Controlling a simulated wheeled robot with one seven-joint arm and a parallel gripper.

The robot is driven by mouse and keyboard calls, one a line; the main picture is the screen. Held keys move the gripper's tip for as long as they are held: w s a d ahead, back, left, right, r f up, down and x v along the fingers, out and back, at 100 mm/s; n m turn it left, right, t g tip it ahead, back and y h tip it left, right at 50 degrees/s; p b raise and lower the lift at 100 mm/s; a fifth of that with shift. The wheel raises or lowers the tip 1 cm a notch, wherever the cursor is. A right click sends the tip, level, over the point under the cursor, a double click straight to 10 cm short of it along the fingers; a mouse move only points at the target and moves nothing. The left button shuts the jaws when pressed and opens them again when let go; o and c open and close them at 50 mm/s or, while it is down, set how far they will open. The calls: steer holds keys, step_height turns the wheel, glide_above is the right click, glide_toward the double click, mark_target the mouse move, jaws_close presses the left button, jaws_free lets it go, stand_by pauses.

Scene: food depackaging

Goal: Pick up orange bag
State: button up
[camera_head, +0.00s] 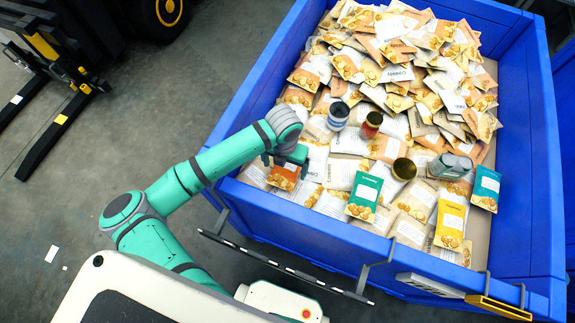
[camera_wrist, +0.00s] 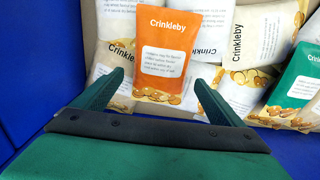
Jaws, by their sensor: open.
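The orange bag (camera_wrist: 163,30) stands out at the top middle of the wrist view, with a white "Crinkleby" title, a white label and chips printed along its lower edge. In the head view the orange bag (camera_head: 283,183) lies near the crate's left front corner, partly covered by my gripper (camera_head: 286,163). In the wrist view my gripper (camera_wrist: 157,78) is open and empty. Its two green fingers are spread to either side of the bag's lower end. I cannot tell whether they touch it.
A blue crate (camera_head: 235,191) holds a heap of mostly white and tan bags. A green bag (camera_head: 364,194), a yellow bag (camera_head: 449,226) and a teal bag (camera_head: 486,187) lie near its front. Several cans, including a red one (camera_head: 371,124), lie among them. The crate wall is close to my gripper.

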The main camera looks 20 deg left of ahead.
steer(key=shift+f, duration=1.1)
steer(key=c, duration=1.1)
steer(key=shift+o, duration=0.2)
steer(key=shift+r, duration=0.1)
